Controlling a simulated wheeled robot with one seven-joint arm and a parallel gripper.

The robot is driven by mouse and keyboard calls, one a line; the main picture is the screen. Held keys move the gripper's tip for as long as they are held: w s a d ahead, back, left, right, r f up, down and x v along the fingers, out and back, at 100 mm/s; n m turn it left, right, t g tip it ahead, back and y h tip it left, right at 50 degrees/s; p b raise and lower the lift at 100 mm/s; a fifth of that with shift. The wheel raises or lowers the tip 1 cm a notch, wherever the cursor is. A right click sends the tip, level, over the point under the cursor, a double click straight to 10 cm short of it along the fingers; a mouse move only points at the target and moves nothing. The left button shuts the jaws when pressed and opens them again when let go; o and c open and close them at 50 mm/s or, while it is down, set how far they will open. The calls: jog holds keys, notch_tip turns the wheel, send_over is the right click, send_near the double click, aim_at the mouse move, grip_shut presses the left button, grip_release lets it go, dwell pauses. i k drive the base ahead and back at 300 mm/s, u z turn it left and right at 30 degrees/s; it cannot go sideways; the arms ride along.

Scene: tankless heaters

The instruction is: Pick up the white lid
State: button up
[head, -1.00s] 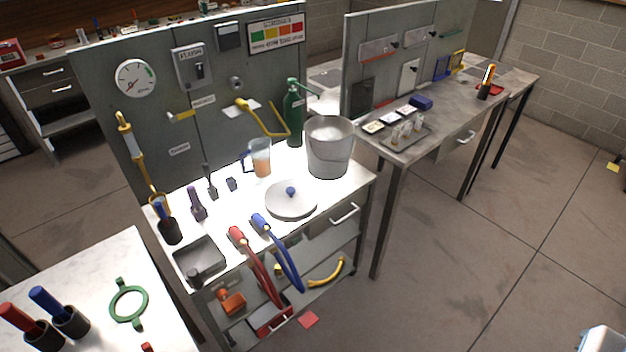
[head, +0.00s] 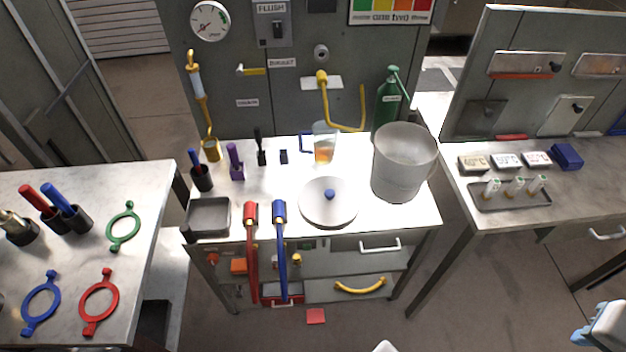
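The white lid (head: 329,203) is a round, pale disc with a blue knob (head: 329,195) on top. It lies flat, knob up, on the bright workbench (head: 283,188), near the front edge and left of the grey bucket (head: 402,163). Its whole top is visible and nothing covers it. White and blue parts of my own arm show at the lower right edge of the head view, well away from the lid. My gripper's fingers are not in view.
Red and blue hoses (head: 280,250) hang over the bench front, just left of the lid. A jug with orange liquid (head: 324,146) stands behind it. A grey tray (head: 208,217) sits at the left corner. Side tables flank the bench; the floor in front is mostly clear.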

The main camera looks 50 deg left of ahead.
aim_at(326, 201)
jog(key=u, duration=0.95)
jog(key=i, duration=0.9)
jog(key=u, duration=0.9)
